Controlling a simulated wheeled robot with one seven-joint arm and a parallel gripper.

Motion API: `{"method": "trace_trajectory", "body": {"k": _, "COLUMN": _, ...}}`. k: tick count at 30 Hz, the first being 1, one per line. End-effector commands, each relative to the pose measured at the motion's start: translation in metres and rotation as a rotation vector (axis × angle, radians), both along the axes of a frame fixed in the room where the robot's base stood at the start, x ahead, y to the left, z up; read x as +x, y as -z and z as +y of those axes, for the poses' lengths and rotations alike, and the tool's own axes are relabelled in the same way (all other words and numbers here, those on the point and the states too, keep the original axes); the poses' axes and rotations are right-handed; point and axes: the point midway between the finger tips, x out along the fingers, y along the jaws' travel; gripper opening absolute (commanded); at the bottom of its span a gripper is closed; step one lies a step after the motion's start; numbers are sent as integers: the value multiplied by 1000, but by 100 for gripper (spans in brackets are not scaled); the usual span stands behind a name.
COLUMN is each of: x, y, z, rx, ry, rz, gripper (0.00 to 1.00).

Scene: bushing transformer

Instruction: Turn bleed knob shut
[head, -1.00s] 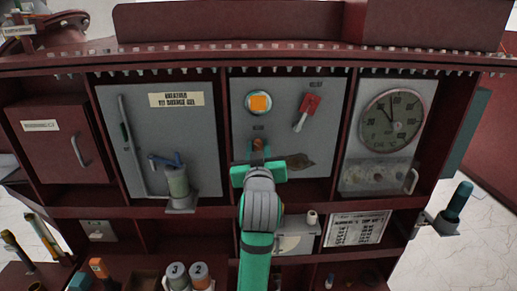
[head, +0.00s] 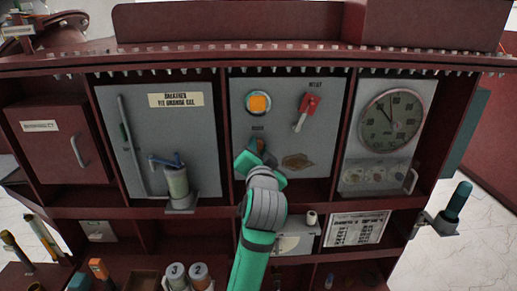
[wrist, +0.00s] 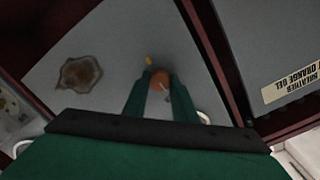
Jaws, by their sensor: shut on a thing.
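The bleed knob (wrist: 160,80) is a small round orange-brown knob on the grey centre panel. A thin pale mark shows on the knob's face. A small yellow mark (wrist: 149,61) shows beside it.
A brown stain (head: 297,162) lies right of the knob. A round gauge (head: 392,119) is at right. A grey breather panel (head: 150,125) is at left. A ledge runs below.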

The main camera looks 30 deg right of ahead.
Motion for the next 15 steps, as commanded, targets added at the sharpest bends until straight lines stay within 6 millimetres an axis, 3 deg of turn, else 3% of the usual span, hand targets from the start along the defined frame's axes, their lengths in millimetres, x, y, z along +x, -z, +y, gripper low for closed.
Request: {"method": "trace_trajectory", "body": {"k": 15, "x": -1, "y": 0, "z": -1, "rx": 84, "ry": 2, "rz": -51, "gripper": 2}}
